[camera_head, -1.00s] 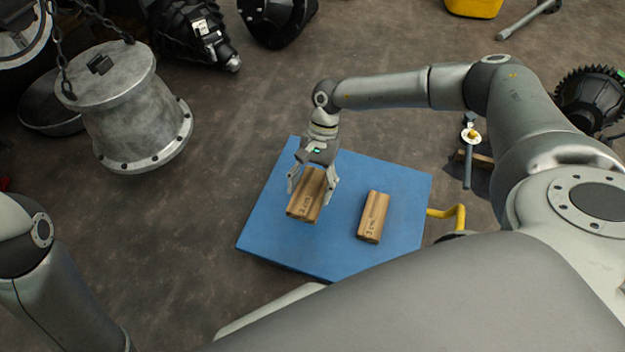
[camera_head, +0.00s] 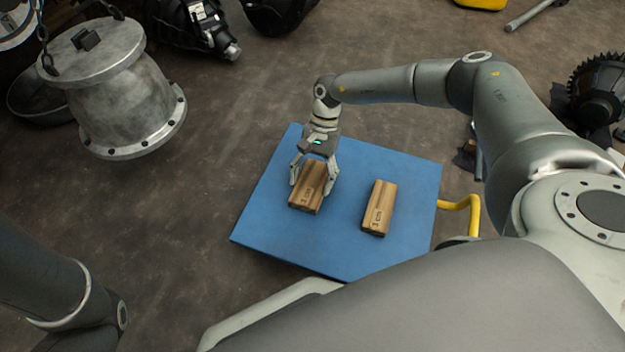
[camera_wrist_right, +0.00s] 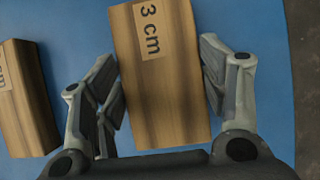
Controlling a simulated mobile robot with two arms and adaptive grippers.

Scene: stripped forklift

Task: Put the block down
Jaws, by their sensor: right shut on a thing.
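A wooden block (camera_head: 308,188) sits at the left part of a blue platform (camera_head: 275,228). My right gripper (camera_head: 314,178) reaches down over the block with a finger on each side and is shut on it. In the right wrist view the same block (camera_wrist_right: 165,85) carries a "3 cm" label and stands between the fingers of the gripper (camera_wrist_right: 160,95). I cannot tell for sure whether the block touches the platform. A second wooden block (camera_head: 378,208) lies to the right on the platform, and it shows at the left edge of the wrist view (camera_wrist_right: 25,100). My left gripper is out of view.
A yellow bent handle (camera_head: 464,207) sticks out at the platform's right side. A grey flanged metal part (camera_head: 120,90) hangs on chains at the upper left. Bare blue surface lies between and around the blocks. A dark gear (camera_head: 597,90) stands at the far right.

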